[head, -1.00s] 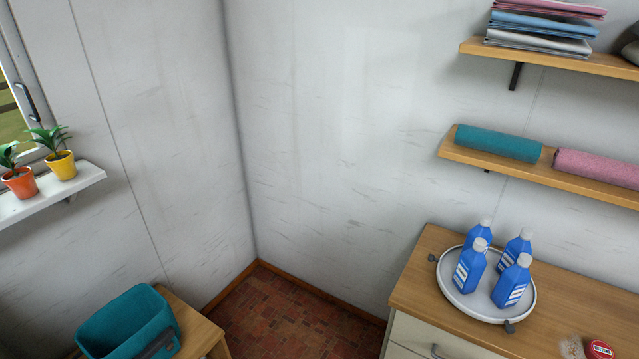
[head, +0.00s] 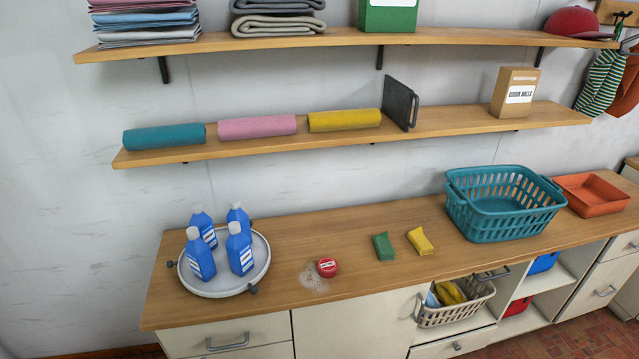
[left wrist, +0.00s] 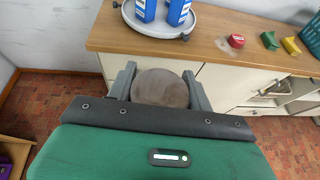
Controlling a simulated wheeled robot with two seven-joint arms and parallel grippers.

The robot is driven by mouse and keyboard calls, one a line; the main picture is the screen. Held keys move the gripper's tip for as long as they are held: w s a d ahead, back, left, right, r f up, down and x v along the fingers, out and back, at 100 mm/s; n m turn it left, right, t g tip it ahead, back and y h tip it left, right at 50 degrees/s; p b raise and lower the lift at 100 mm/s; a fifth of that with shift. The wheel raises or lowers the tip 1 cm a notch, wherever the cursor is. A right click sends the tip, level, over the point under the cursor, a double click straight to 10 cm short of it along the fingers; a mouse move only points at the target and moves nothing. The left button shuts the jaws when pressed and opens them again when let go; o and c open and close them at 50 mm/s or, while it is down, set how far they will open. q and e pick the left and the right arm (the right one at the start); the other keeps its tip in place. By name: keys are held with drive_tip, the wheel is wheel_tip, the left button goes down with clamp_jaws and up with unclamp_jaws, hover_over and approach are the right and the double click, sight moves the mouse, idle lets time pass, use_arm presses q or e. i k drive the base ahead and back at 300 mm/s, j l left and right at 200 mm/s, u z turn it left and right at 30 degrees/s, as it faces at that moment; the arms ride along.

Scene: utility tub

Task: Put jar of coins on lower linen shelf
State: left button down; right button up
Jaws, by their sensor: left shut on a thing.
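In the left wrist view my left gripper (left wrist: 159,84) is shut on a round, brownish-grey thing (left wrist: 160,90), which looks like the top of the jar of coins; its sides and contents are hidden. It is held in front of the counter's drawers. The lower linen shelf (head: 455,123) runs along the wall in the head view. It bears a teal roll (head: 164,137), a pink roll (head: 257,127) and a yellow roll (head: 345,120), then a dark upright divider (head: 399,104) and a cardboard box (head: 515,92). My right gripper is not in view.
The upper shelf (head: 340,43) holds folded linens and a green box (head: 387,15). The counter (head: 330,220) bears a round tray (head: 220,285) of blue bottles, a red tin (head: 327,267), sponges and a teal basket (head: 505,203). The lower shelf is bare between divider and box.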

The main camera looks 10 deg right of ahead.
sight(477, 122)
drive_tip(key=l+z, duration=0.25)
drive_tip(key=l, duration=0.2)
drive_tip(key=i+l+z, duration=0.25)
drive_tip(key=l, duration=0.2)
drive_tip(key=i+l+z, duration=0.2)
drive_tip(key=l, duration=0.2)
drive_tip(key=l+z, duration=0.25)
drive_tip(key=l, duration=0.15)
drive_tip(key=i, duration=0.05)
